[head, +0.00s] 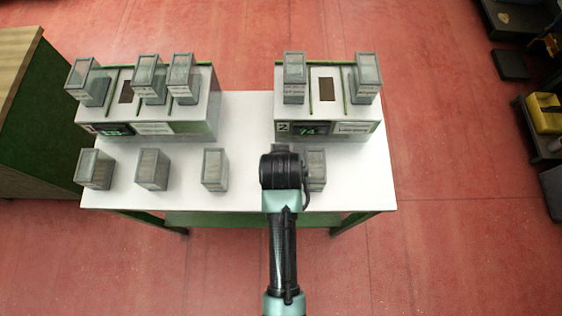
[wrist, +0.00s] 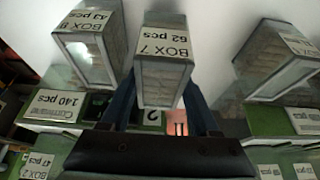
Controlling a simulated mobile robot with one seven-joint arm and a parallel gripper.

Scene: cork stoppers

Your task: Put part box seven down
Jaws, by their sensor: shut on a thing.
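Box seven (wrist: 165,50) is a grey box with a clear face and a label that reads BOX 7, 62 pcs, upside down in the wrist view. My gripper (wrist: 160,88) is shut on it, with one dark blue finger on each side. In the head view my wrist (head: 283,172) is over the front part of the white table (head: 250,196), and box seven is hidden behind it. I cannot tell whether its base touches the table.
A similar box (head: 316,170) stands close right of my wrist. Several more stand in the front row, the nearest (head: 215,170) to the left. Behind are a left station (head: 204,112) and a right station (head: 330,112), with boxes on top. Bare table lies between the stations.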

